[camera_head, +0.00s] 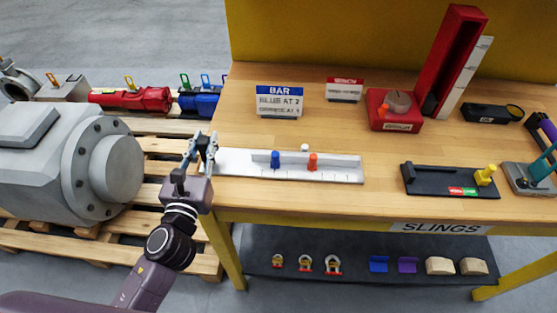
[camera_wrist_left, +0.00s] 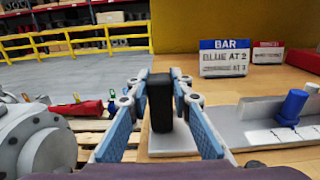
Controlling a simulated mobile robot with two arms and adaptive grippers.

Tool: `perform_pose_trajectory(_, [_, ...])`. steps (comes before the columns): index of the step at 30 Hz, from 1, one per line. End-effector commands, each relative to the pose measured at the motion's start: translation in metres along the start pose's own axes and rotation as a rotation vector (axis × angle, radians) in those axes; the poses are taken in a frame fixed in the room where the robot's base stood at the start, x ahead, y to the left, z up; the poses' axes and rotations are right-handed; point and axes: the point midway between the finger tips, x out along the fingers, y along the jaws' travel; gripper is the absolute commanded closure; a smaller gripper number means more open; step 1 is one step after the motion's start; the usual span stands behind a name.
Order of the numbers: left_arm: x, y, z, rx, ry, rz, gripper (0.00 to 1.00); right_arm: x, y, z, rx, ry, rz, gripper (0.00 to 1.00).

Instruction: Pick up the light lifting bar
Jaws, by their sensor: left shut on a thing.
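A light grey bar (camera_head: 335,161) with a blue peg (camera_head: 276,159) and an orange peg (camera_head: 312,161) lies along a white marked base (camera_head: 345,176) on the wooden bench. In the left wrist view, the grey bar (camera_wrist_left: 258,109) and blue peg (camera_wrist_left: 291,107) are at the right. My left gripper (camera_head: 201,147) is at the left end of the base. Its blue-padded fingers (camera_wrist_left: 160,103) are shut on a black upright block (camera_wrist_left: 161,101), above a white surface. My right gripper is out of view.
A BAR sign (camera_head: 279,101) stands behind the base, with a red-topped sign (camera_head: 344,90) to its right. A red stand (camera_head: 450,65) and black fixture (camera_head: 447,181) are further right. Left of the bench is a large grey valve body (camera_head: 50,160) on pallets.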

Motion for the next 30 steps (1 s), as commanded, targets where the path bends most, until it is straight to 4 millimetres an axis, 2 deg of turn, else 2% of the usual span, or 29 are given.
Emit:
perform_pose_trajectory(2, [0.0, 0.0, 0.0, 0.0, 0.0, 0.0, 1.0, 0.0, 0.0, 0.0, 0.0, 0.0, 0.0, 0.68])
perform_pose_trajectory(20, [0.0, 0.0, 0.006, -0.005, -0.007, -0.001, 1.0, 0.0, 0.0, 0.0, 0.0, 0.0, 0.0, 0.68])
perform_pose_trajectory(26, [0.0, -0.001, 0.03, -0.003, -0.011, -0.005, 1.0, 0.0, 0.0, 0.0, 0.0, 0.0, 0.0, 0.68])
perform_pose_trajectory(30, [0.0, -0.001, 0.058, -0.002, -0.013, -0.006, 1.0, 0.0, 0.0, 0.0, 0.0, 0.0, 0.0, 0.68])
